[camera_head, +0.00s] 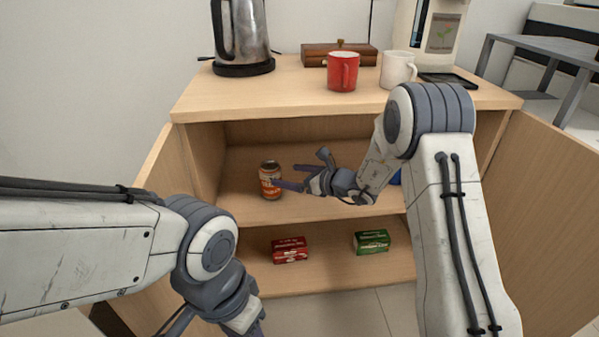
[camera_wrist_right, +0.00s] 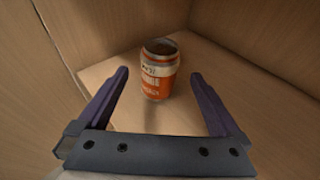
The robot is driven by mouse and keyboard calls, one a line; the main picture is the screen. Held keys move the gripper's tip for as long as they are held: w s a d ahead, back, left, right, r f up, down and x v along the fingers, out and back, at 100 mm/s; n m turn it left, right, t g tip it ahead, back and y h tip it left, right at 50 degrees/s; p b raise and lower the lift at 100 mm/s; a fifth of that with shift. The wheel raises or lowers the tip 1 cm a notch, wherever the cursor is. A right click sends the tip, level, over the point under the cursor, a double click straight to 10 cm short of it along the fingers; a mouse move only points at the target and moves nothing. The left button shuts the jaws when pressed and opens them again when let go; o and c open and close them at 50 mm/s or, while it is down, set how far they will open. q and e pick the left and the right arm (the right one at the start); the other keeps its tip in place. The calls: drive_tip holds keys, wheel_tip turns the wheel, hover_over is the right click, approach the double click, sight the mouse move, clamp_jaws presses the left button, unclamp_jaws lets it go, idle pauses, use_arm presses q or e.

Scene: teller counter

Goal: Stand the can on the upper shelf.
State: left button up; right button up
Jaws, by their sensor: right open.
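The can (camera_head: 269,181) is orange with a pale label band and stands upright on the upper shelf (camera_head: 240,208) inside the cabinet, toward its left side. It also shows in the right wrist view (camera_wrist_right: 159,72), upright on the shelf board. My right gripper (camera_head: 276,176) is open and reaches into the cabinet from the right. In the right wrist view its two fingers (camera_wrist_right: 162,100) are spread wide, with the can beyond and between their tips, apart from both. My left arm comes in at the lower left; its fingers are not visible.
A red box (camera_head: 290,250) and a green box (camera_head: 371,241) lie on the lower shelf. A blue thing (camera_head: 396,178) is mostly hidden behind my right arm. A kettle (camera_head: 240,35), red mug (camera_head: 342,71) and white mug (camera_head: 397,69) stand on top. Both cabinet doors are open.

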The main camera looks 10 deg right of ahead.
drive_tip(key=shift+v, duration=1.8)
drive_tip(key=s+a+f+n+g+h, duration=0.1)
drive_tip(key=s+f+n+g, duration=0.1)
drive_tip(key=s+n+g, duration=0.35)
drive_tip(key=s+a+f+n+g+h, duration=0.1)
drive_tip(key=s+n+g+h, duration=0.15)
drive_tip(key=s+n, duration=0.6)
drive_tip(key=s+d+n+h, duration=0.7)
drive_tip(key=s+d+n, duration=0.5)
drive_tip(key=s+n, duration=0.1)
drive_tip(key=s+a+r+n+g+y+p, duration=0.15)
drive_tip(key=s+a+r+n+p, duration=0.25)
drive_tip(key=s+a+r+n, duration=0.55)
drive_tip(key=s+a+r+m+p, duration=0.1)
drive_tip(key=s+a+r+p, duration=0.1)
drive_tip(key=r+p, duration=1.7)
drive_tip(key=s+a+r+m+p, duration=0.1)
drive_tip(key=s+r+p, duration=0.1)
drive_tip(key=r+p, duration=1.7)
drive_tip(key=shift+a+r+g, duration=0.3)
drive_tip(key=shift+a+g, duration=0.1)
drive_tip(key=shift+g, duration=0.05)
